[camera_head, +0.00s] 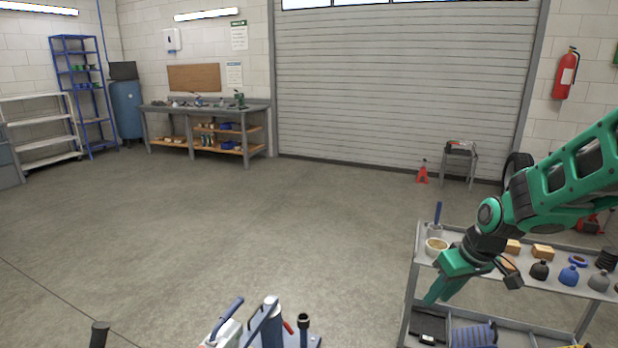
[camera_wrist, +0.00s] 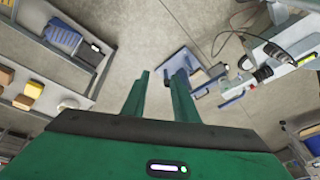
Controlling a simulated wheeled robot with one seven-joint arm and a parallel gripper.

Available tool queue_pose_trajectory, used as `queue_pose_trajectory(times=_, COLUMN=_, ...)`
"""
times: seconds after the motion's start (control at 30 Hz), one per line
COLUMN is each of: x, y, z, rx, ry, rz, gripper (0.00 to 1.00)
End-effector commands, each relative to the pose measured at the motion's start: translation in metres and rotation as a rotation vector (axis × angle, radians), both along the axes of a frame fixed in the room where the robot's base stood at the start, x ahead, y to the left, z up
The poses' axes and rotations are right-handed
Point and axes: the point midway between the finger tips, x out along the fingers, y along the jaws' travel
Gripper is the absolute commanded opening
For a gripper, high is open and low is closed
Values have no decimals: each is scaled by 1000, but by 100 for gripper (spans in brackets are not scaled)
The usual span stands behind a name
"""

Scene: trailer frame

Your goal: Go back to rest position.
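My gripper (camera_head: 432,299) hangs at the end of my green arm, pointing down and to the left, in front of the left end of a grey cart (camera_head: 412,290). In the wrist view, the two fingers of my gripper (camera_wrist: 162,74) stand apart with bare floor showing between them. Nothing is held. The arm reaches in from the right over the cart and hides part of its upper shelf.
The cart's upper shelf holds a bowl (camera_head: 437,247), wooden blocks (camera_head: 543,252) and several dark and blue bottles (camera_head: 569,275). A blue coil (camera_head: 474,334) lies on its lower shelf. Blue-and-white equipment (camera_head: 270,325) stands at the bottom centre. The middle floor is clear.

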Motion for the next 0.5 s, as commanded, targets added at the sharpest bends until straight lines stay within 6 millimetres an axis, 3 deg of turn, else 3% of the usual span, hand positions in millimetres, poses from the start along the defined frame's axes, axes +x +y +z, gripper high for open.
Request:
queue_pose_trajectory(times=0.2, x=-87, y=-58, z=35, rx=-37, ry=111, rz=-263, gripper=26)
queue_pose_trajectory(times=0.5, x=-216, y=-98, z=61, rx=-48, ry=264, rz=-638, gripper=26)
